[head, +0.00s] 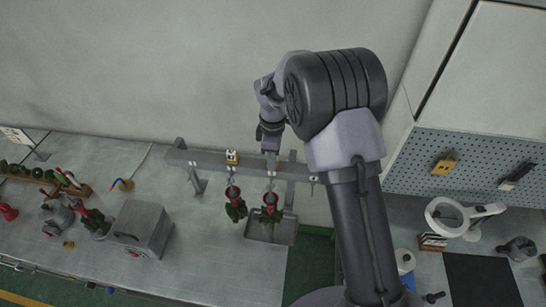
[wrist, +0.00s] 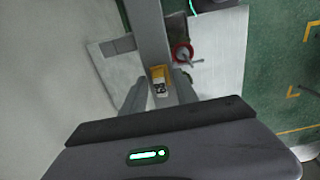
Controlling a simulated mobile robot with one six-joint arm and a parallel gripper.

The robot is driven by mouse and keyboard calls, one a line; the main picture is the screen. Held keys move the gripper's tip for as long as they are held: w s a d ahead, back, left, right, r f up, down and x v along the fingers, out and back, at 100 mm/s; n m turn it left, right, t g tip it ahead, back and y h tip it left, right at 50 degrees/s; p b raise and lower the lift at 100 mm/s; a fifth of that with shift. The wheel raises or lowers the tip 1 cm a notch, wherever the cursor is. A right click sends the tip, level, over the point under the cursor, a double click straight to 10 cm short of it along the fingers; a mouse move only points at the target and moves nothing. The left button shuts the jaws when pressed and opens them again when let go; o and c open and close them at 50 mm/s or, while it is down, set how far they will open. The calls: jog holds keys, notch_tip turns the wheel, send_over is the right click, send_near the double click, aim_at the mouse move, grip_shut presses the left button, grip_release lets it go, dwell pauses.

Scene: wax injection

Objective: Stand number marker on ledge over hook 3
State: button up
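My gripper (head: 271,152) is over the grey ledge (head: 208,157), above the second hanging tree from the left. In the wrist view my gripper (wrist: 160,88) has its two grey fingers close on either side of a small yellow and white number marker (wrist: 159,76) and appears shut on it. The ledge (wrist: 147,25) runs away behind the marker. Whether the marker touches the ledge I cannot tell. In the head view the held marker is hidden. Hook 3 (head: 312,179) seems to be by my arm, partly hidden.
A red ring (wrist: 182,53) shows beside the ledge in the wrist view. A grey box (head: 140,228) stands left on the bench.

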jog(key=s+d+r+m+t, duration=0.1)
jog(key=s+r+m, duration=0.1)
jog(key=r, duration=0.8)
jog(key=s+d+r+m, duration=0.1)
jog(key=s+r+m, duration=0.1)
jog(key=r, duration=0.8)
jog(key=s+d+r+m+t+y, duration=0.1)
jog(key=s+d+r+m, duration=0.15)
jog(key=s, duration=0.35)
jog(key=s+d+r+m+t, duration=0.1)
jog(key=s+r+m, duration=0.3)
jog(key=s, duration=0.2)
jog(key=s+d+f+m+t+y, duration=0.1)
jog(key=s+d+m+t, duration=0.1)
jog(key=s+m, duration=0.7)
jog(key=s, duration=0.4)
jog(key=shift+s+f+m+t, duration=0.15)
jog(key=shift+f+m+t, duration=0.2)
jog(key=shift+f+t, duration=0.05)
notch_tip(320, 180, down, 35)
jog(key=b, duration=3.4)
jog(key=shift+b, duration=0.4)
